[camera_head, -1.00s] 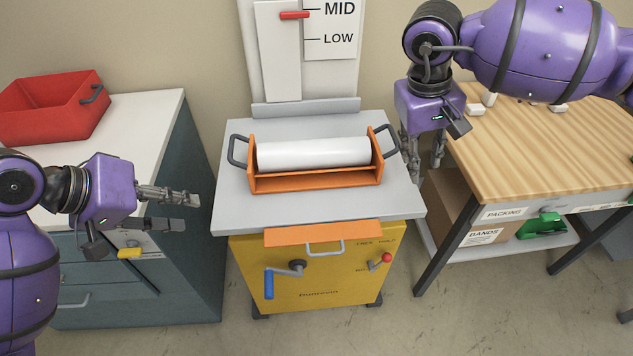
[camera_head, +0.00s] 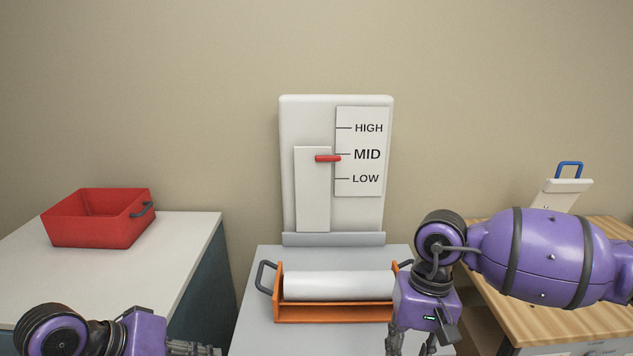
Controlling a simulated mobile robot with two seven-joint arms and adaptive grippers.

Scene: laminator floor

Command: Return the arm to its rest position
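My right gripper (camera_head: 413,343) hangs pointing down at the right end of the orange roll holder (camera_head: 338,313). Its fingers are cut off by the lower edge, and the two that show look spread with nothing between them. My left arm comes in at the lower left; its gripper (camera_head: 195,349) is only partly in view at the bottom edge, so its opening is hidden. A white roll (camera_head: 338,286) lies in the orange holder on the grey machine top (camera_head: 262,320).
A white panel (camera_head: 310,120) with a red pointer (camera_head: 327,159) near MID stands behind the holder. A red bin (camera_head: 97,222) sits on the left cabinet (camera_head: 190,235). A wooden table (camera_head: 488,315) at the right bears a pale stand with a blue handle (camera_head: 570,168).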

